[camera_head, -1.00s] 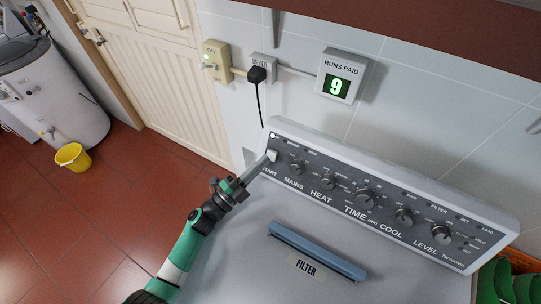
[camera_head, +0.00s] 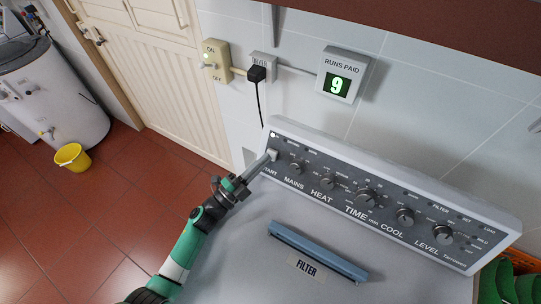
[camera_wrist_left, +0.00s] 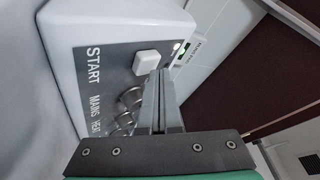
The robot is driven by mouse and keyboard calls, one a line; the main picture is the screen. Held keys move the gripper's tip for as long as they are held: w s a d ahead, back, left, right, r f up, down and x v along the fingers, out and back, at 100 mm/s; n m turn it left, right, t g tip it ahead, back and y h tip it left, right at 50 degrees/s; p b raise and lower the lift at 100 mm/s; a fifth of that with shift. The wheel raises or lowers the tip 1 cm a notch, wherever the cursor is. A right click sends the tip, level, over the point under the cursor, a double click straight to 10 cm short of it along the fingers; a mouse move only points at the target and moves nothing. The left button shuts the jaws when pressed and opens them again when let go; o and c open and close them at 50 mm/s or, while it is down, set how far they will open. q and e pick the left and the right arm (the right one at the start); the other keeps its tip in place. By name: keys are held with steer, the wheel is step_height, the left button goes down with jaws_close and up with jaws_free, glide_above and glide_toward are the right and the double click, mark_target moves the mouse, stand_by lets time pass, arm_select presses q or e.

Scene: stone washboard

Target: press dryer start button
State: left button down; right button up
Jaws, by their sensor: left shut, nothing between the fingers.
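The dryer's control panel (camera_head: 390,206) slopes along the back of its grey top. The white square start button (camera_wrist_left: 147,62) stands out beside the START label in the left wrist view. In the head view my left gripper's tip covers most of it at the panel's left end. My left gripper (camera_head: 270,156) is shut and empty, pointing up and right at the button. In the wrist view its fingers (camera_wrist_left: 158,88) end just at the button's lower right edge. I cannot tell whether they touch it. My right gripper is not in view.
Several knobs (camera_head: 366,197) run along the panel right of the button. A blue filter handle (camera_head: 318,251) is on the dryer top. A RUNS PAID display (camera_head: 341,75) reads 9 on the wall. A switch box (camera_head: 216,61) and a black plug (camera_head: 257,73) are left of it.

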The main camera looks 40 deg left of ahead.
arm_select(q)
steer(key=shift+w+a+f+b, duration=0.15)
steer(key=shift+w+f+b, duration=0.2)
steer(key=shift+w+b, duration=0.35)
stand_by(0.8)
stand_by(0.3)
steer(key=shift+s+d+r+p, duration=0.15)
steer(key=shift+s+r+p, duration=0.15)
steer(key=shift+s+p, duration=0.25)
steer(key=shift+s+d+r+p, duration=0.1)
steer(key=shift+s+r+p, duration=0.15)
steer(key=shift+s+p, duration=0.3)
